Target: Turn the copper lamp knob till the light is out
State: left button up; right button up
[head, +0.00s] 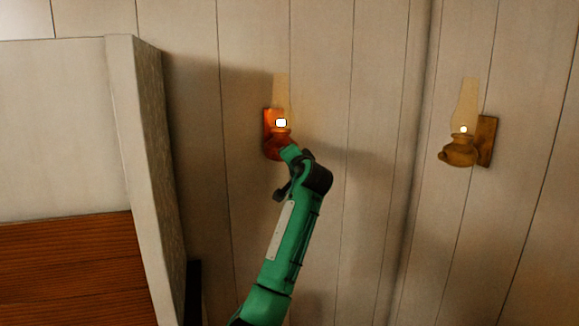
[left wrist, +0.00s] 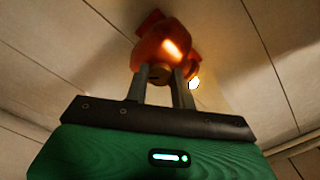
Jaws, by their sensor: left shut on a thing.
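The copper lamp (head: 272,147) is mounted on the plank wall, with a reddish-orange body, a clear glass chimney (head: 281,92) and a bright, lit flame. Its round body (left wrist: 163,42) fills the top middle of the left wrist view, with the glow to its right. The lamp's knob (left wrist: 155,74) sits between the two grey fingers of my left gripper (left wrist: 160,82), which is shut on it. In the head view my green left arm reaches up to the lamp and hides the knob and fingers. My right gripper is not in view.
A second, brass-coloured lamp (head: 460,151), also lit, hangs on the wall to the right. A pale upright panel (head: 143,170) stands at the left, with brown wooden boards (head: 70,265) beside it. The wall between the two lamps is clear.

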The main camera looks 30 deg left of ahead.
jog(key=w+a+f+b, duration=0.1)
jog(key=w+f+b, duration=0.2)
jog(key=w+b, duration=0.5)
pick_arm(q)
jog(key=n, duration=0.9)
jog(key=n+b, duration=0.1)
jog(key=n, duration=1.6)
jog(key=shift+s+f+n+b, duration=0.1)
jog(key=shift+f+n+b, duration=0.15)
jog(key=shift+n+b, duration=0.05)
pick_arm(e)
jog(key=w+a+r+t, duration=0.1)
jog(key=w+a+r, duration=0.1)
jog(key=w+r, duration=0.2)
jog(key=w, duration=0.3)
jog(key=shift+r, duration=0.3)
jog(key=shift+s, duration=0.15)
